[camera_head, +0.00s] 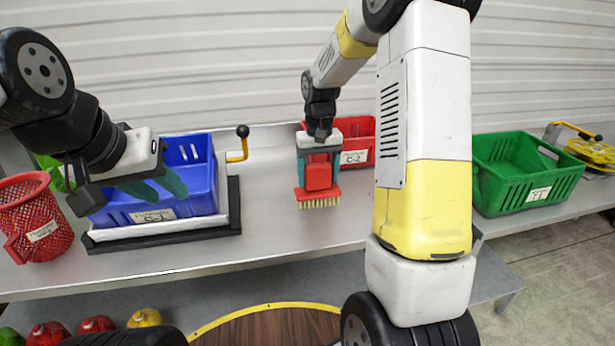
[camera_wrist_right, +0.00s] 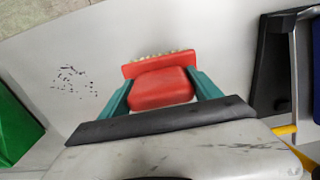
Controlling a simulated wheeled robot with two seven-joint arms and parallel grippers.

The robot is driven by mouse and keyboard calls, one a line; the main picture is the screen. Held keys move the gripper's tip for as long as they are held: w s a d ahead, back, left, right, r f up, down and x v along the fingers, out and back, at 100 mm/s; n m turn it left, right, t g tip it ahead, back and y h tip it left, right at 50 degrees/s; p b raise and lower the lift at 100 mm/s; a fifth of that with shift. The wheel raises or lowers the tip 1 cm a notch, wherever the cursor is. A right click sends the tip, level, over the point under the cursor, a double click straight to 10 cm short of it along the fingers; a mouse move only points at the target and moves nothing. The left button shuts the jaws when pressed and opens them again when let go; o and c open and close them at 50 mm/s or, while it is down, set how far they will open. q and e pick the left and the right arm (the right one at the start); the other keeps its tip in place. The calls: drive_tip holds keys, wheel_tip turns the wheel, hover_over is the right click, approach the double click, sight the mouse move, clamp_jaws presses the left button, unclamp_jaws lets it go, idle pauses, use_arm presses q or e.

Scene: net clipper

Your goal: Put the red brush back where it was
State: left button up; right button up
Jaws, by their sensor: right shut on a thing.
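The red brush (camera_head: 319,177) has a red block handle, a wider red base and pale bristles pointing down. My right gripper (camera_head: 319,168) is shut on its handle, upright over the middle of the grey table. I cannot tell whether the bristles touch the table. In the right wrist view the red brush (camera_wrist_right: 160,85) sits between the green fingers of my right gripper (camera_wrist_right: 162,90). My left gripper (camera_head: 160,190) is open and empty, with its green fingers apart, over or in front of the blue crate (camera_head: 205,190) at left.
A red crate (camera_head: 358,140) stands behind the brush, partly hidden by my right arm. A green crate (camera_head: 525,180) is at right, beside a yellow device (camera_head: 590,152). A red mesh basket (camera_head: 38,220) stands at far left. Dark specks (camera_wrist_right: 75,80) lie on the table in the wrist view.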

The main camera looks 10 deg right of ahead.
sight(318, 190)
drive_tip(key=shift+f, duration=1.6)
drive_tip(key=shift+f, duration=0.15)
drive_tip(key=o, duration=1.3)
